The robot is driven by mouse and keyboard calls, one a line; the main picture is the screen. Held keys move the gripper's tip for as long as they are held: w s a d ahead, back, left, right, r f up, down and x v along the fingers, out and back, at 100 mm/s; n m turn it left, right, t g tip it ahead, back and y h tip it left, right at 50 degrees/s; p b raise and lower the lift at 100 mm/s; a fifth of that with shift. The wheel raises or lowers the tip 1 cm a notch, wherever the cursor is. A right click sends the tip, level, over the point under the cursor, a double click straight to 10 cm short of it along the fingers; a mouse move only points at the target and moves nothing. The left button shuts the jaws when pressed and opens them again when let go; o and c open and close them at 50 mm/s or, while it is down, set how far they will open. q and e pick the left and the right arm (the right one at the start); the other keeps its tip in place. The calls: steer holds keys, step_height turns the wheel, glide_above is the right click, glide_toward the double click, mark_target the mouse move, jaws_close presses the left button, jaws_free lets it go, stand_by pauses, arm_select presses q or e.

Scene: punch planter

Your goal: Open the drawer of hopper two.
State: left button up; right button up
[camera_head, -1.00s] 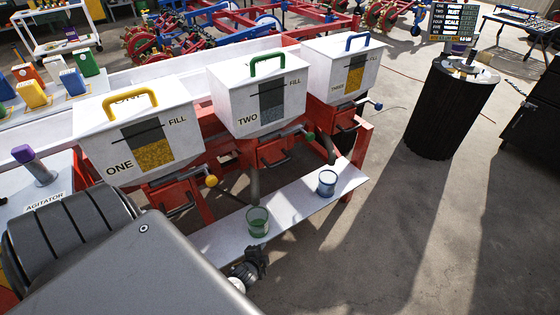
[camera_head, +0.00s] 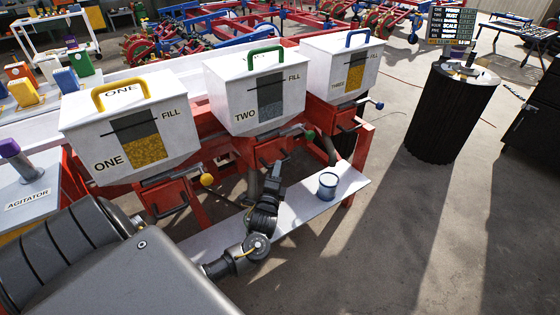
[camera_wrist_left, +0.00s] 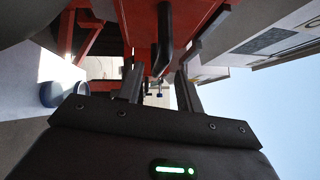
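Hopper two (camera_head: 235,95) is a white box with a green handle and a dark grey window. Below it is its red drawer front (camera_head: 268,150), which looks shut. My left gripper (camera_head: 278,168) points up at this drawer from just in front, covering part of it. In the left wrist view my left gripper (camera_wrist_left: 158,88) has its two fingers apart. A black bar handle (camera_wrist_left: 165,40) on a red front lies ahead, in line with the gap between them. I cannot tell whether they touch it. My right gripper is not in view.
Hopper one (camera_head: 85,130) stands to the left and hopper three (camera_head: 325,75) to the right. A blue cup (camera_head: 328,187) stands on the white shelf (camera_head: 345,183) below. A yellow-knobbed lever (camera_head: 207,180) sticks out left of my gripper.

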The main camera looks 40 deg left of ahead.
mark_target(264, 146)
arm_select(q)
steer(key=x, duration=0.4)
steer(key=shift+w+a+b, duration=0.1)
steer(key=shift+w+b, duration=0.1)
steer(key=shift+b, duration=0.1)
steer(key=shift+x, duration=0.8)
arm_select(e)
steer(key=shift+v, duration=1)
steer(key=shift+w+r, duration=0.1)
arm_select(q)
steer(key=shift+c, duration=0.4)
jaws_close()
